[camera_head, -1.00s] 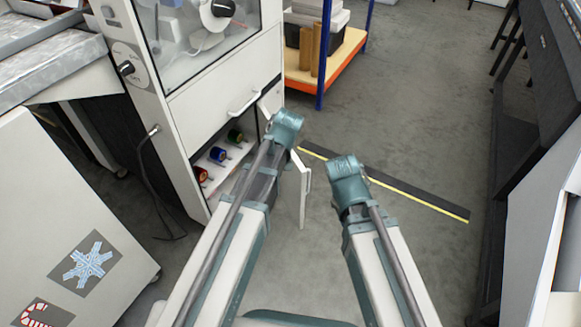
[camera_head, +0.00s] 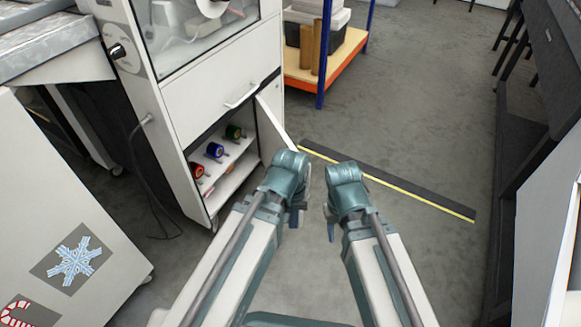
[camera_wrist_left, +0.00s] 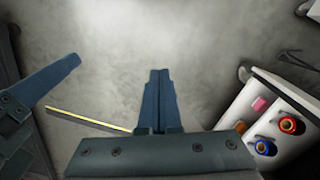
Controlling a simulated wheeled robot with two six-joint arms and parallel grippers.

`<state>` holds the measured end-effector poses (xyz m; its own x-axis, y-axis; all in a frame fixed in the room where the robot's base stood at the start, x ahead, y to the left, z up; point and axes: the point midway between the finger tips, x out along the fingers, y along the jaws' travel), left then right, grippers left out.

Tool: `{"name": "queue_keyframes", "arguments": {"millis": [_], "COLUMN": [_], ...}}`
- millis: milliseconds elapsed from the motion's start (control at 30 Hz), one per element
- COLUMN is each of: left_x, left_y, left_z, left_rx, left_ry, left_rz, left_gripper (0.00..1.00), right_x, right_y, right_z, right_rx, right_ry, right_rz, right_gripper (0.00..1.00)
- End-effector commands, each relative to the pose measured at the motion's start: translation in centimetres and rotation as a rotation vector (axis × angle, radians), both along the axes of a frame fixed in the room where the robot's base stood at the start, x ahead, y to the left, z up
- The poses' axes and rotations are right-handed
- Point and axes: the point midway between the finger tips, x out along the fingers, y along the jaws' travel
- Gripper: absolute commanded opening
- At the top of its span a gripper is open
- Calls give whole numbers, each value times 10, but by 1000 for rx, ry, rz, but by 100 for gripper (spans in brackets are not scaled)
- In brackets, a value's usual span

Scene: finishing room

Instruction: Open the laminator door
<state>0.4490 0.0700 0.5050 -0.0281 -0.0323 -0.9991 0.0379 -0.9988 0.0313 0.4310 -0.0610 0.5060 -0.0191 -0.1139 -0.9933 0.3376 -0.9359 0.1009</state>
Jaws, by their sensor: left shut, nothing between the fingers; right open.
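The laminator (camera_head: 205,100) is the tall white cabinet at upper left in the head view. Its lower door (camera_head: 275,122) stands swung out to the right, with its lower part hidden behind my left arm. The open compartment shows a shelf (camera_head: 222,168) with red, blue and green spools, which also partly shows in the left wrist view (camera_wrist_left: 262,125). My left gripper (camera_head: 297,212) is shut and empty, in front of the door; its closed fingers show in the wrist view (camera_wrist_left: 158,100). My right gripper (camera_head: 330,225) is open and empty to its right, apart from the door.
A white handle (camera_head: 241,96) sits on the panel above the compartment. A cable (camera_head: 150,190) hangs at the laminator's left side. A blue and orange rack (camera_head: 325,75) stands behind, and a dark machine (camera_head: 545,110) at right. The grey floor between is mostly clear.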

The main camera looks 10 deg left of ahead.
Motion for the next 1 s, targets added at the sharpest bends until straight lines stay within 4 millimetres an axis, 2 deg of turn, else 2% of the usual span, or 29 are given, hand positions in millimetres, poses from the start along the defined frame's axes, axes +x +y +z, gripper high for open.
{"name": "queue_keyframes", "arguments": {"millis": [267, 367, 500, 700, 833, 1000], "left_x": [29, 47, 75, 105, 114, 119], "left_y": [19, 33, 61, 102, 119, 128], "left_z": [12, 22, 43, 72, 84, 89], "left_rx": [-173, -277, -453, -668, -753, -796], "left_ry": [25, 59, 149, 312, 398, 446], "left_rz": [496, 782, 1237, 1730, 1906, 1991], "left_gripper": [0, 0, 0, 0, 0, 0], "right_x": [0, 0, 0, 0, 0, 0], "right_y": [0, 0, -1, -1, -1, -1], "right_z": [8, 12, 17, 23, 25, 25], "right_rx": [-1, -2, -2, -3, -4, -5], "right_ry": [0, -1, 0, 0, -1, 0], "right_rz": [0, -1, -2, -3, -4, -4], "right_gripper": [50, 50, 50, 50, 50, 50]}}
